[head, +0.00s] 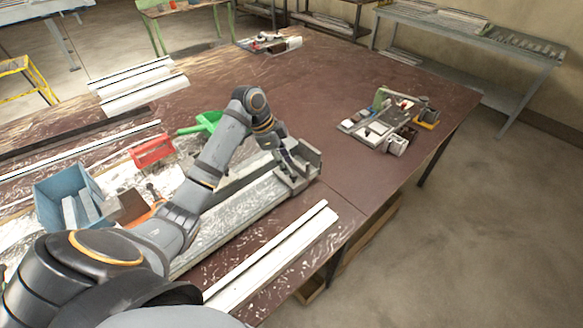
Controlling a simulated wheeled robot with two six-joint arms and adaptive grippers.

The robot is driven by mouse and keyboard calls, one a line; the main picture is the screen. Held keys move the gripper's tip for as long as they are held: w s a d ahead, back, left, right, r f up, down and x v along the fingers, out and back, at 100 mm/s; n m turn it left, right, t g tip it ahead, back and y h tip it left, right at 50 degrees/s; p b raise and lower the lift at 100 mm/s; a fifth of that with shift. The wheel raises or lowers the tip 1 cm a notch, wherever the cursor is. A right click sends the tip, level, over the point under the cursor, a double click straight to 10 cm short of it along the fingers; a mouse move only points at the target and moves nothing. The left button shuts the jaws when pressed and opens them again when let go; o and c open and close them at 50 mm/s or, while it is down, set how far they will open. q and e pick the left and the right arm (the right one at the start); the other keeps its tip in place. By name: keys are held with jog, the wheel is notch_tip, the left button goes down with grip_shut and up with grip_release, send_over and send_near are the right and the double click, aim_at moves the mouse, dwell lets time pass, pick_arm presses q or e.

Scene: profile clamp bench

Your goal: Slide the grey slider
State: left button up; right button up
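A long grey metal profile bed (240,212) lies on the brown bench. A grey slider-like block (291,181) sits at its right end, beside an upright grey end piece (306,153). My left arm reaches across the bed from the lower left. My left gripper (290,160) points down at the block, at or just above it. I cannot tell whether it touches the block. Its fingers are dark and small, partly merged with the block, so their opening is unclear. My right gripper is not in view.
A blue bin (68,193) with grey pieces, a red crate (152,151) and a green scoop-like tool (205,122) stand left of the arm. White profiles (275,255) lie along the near edge. A clamp fixture (382,125) stands at the right. The bench middle is clear.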

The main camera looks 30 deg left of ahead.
aim_at(293, 174)
pick_arm(q)
jog(key=x, duration=0.4)
jog(key=shift+d, duration=0.15)
jog(key=shift+d+f, duration=0.1)
jog(key=shift+f, duration=0.2)
jog(key=c, duration=0.7)
grip_shut()
jog(key=shift+p, duration=0.35)
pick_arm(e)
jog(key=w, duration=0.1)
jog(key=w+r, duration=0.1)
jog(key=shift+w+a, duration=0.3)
